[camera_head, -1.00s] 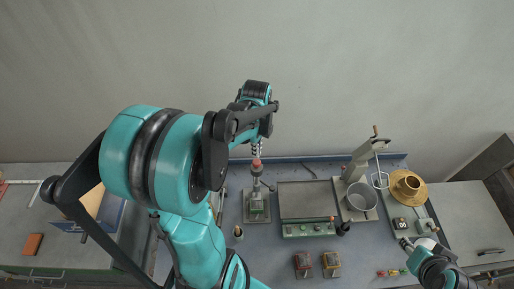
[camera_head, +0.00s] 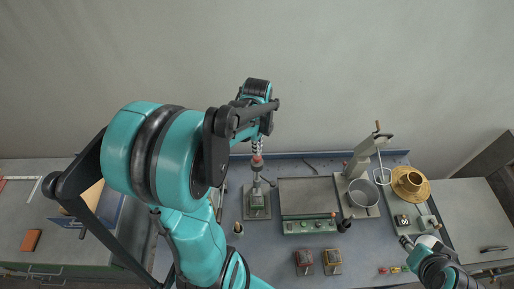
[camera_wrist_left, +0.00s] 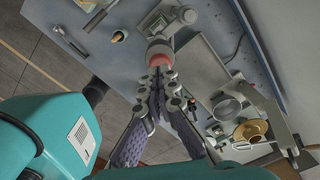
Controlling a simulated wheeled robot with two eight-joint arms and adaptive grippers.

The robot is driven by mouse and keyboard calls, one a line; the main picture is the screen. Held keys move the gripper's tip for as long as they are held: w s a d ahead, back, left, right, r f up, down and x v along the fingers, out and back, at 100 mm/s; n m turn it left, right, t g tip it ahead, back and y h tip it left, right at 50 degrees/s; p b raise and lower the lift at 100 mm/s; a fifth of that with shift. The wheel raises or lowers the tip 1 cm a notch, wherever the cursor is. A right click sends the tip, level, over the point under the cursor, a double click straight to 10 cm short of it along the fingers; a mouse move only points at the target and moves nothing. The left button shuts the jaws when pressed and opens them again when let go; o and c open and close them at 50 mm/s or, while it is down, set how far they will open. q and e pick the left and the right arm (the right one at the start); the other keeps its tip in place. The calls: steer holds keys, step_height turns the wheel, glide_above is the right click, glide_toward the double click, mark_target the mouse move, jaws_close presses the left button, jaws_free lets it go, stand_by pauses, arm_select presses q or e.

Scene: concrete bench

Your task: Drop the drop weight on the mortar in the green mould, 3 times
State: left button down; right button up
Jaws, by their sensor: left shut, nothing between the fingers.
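The drop-weight stand (camera_head: 257,213) is on the bench, with the green mould (camera_head: 257,200) low in it. Its red knob (camera_head: 257,159) is at the top; the knob also shows in the left wrist view (camera_wrist_left: 158,52) above a pale grey cylinder. My left gripper (camera_head: 257,150) is over the stand, pointing down, its fingertips (camera_wrist_left: 159,72) close together at the red knob with nothing held. I cannot tell whether they touch it. The mortar surface and drop weight are not clear. My right gripper (camera_head: 404,241) is low at the right, its fingers too small to read.
Right of the stand is a flat tray (camera_head: 305,198) with a control panel (camera_head: 308,226). Further right are a mixer with a metal bowl (camera_head: 363,194) and a brass-coloured round piece (camera_head: 410,182). Two small boxes (camera_head: 332,262) sit near the front. A cup with tools (camera_head: 238,229) stands left of them.

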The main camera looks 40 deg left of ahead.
arm_select(q)
steer(key=shift+f, duration=0.1)
stand_by(0.6)
steer(key=shift+f+b, duration=1.15)
steer(key=shift+r, duration=0.1)
step_height(320, 180, up, 4)
steer(key=p, duration=0.3)
stand_by(0.5)
